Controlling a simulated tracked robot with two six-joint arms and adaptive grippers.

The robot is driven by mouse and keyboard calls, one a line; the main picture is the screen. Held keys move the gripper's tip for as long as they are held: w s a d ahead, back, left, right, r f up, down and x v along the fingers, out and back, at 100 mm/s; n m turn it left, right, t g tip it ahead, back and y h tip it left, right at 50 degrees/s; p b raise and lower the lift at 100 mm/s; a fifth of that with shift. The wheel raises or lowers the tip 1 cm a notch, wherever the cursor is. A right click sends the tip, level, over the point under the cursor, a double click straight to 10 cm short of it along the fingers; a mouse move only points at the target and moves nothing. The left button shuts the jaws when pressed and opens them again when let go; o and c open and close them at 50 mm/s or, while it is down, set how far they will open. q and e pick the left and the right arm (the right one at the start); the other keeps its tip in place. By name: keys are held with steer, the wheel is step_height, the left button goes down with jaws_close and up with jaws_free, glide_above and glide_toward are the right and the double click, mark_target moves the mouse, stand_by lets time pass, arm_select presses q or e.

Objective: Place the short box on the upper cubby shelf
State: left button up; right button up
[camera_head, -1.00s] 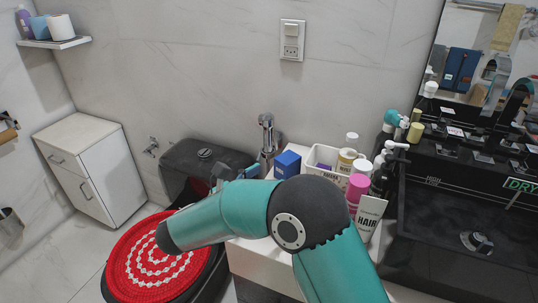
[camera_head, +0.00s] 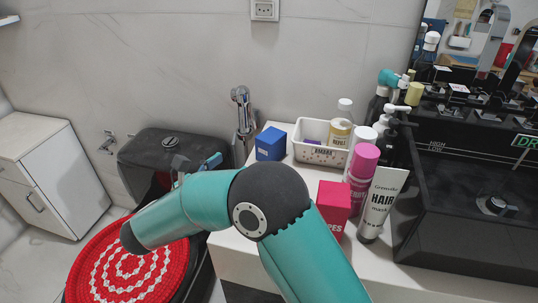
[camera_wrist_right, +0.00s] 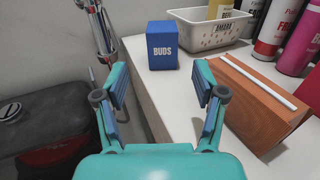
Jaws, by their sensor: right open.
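A small blue box (camera_head: 271,144) labelled BUDS, the shorter of the boxes I see, stands upright on the white counter. It also shows in the right wrist view (camera_wrist_right: 161,50). My right gripper (camera_head: 196,163) is open and empty, left of the box in the head view. In the wrist view, the open jaws (camera_wrist_right: 160,76) face the box, which stands beyond the fingertips with a gap and does not touch them. My left gripper is not in view. I see no cubby shelf that I can identify.
A white basket (camera_head: 316,153), red box (camera_head: 333,205) and several bottles (camera_head: 377,205) stand right of the blue box. In the wrist view a brown block (camera_wrist_right: 258,108) with a white stick lies near the right finger. A chrome sprayer (camera_head: 243,115) is behind; a black sink (camera_head: 470,225) is right.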

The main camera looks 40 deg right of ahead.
mark_target(279, 130)
steer(key=x, duration=0.5)
steer(key=b+x, duration=0.1)
steer(key=x, duration=1.1)
steer(key=shift+s+f+b, duration=0.15)
steer(key=shift+f+b, duration=0.1)
steer(key=shift+b, duration=0.05)
steer(key=shift+r, duration=0.1)
steer(key=c, duration=1.1)
